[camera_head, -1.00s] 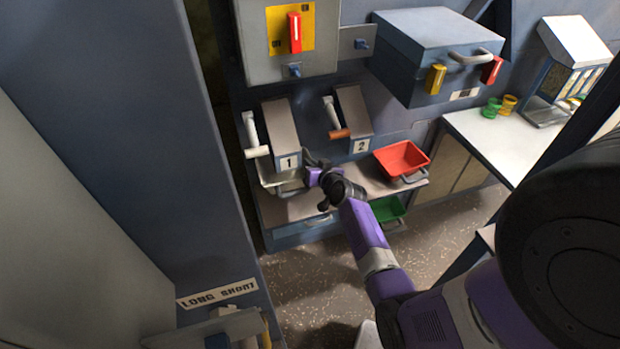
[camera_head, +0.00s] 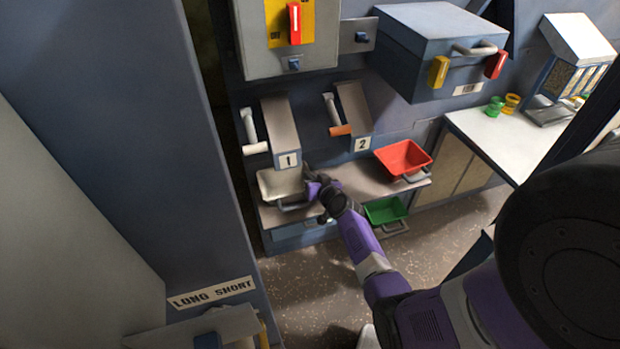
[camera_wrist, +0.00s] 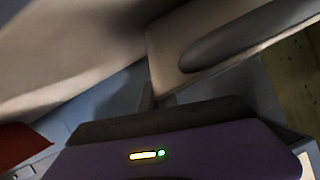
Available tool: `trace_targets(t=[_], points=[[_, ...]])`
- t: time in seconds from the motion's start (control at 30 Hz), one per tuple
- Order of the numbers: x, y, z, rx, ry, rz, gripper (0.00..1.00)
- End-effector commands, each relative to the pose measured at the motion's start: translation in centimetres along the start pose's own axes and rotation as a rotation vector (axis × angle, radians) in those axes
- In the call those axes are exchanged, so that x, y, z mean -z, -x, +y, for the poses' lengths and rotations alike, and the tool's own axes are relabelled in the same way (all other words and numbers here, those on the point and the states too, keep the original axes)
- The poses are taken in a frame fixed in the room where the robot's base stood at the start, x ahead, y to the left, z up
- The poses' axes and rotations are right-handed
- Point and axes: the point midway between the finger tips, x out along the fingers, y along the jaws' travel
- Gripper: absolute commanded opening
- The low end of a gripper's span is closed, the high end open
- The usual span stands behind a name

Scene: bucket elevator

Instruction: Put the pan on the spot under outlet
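A pale grey pan (camera_head: 270,185) sits on the low shelf under the outlet marked 1 (camera_head: 280,128). Its dark handle (camera_head: 293,207) shows at its front. My gripper (camera_head: 311,175) is just right of this pan, beside its right rim. In the head view it is small and dark, and I cannot tell whether its fingers are apart. The wrist view shows the pale pan (camera_wrist: 165,60) with its dark handle (camera_wrist: 230,45) close ahead at the upper right. The outlet marked 2 (camera_head: 352,112) is to the right. I cannot tell whether my gripper touches the pan.
A red pan (camera_head: 402,158) sits on the shelf (camera_head: 350,185) at the right. A green pan (camera_head: 385,210) is lower down beneath it. Levers (camera_head: 250,130) stand beside the outlets. A blue box (camera_head: 440,50) hangs above right. A tall blue column (camera_head: 130,150) bounds the left.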

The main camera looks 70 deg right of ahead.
Motion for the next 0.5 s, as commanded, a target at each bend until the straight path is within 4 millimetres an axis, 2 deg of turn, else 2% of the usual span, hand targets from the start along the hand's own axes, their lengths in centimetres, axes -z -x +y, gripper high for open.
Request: trace_targets(t=[0.03, 0.1, 0.17, 0.5], points=[[-0.21, -0.12, 0.07, 0.000, 0.000, 0.001, 0.00], [-0.12, -0.03, 0.04, 0.000, 0.000, 0.000, 0.17], [-0.13, -0.03, 0.04, 0.000, 0.000, -0.001, 0.25], [0.03, 0.04, -0.02, 0.000, 0.000, -0.001, 0.25]])
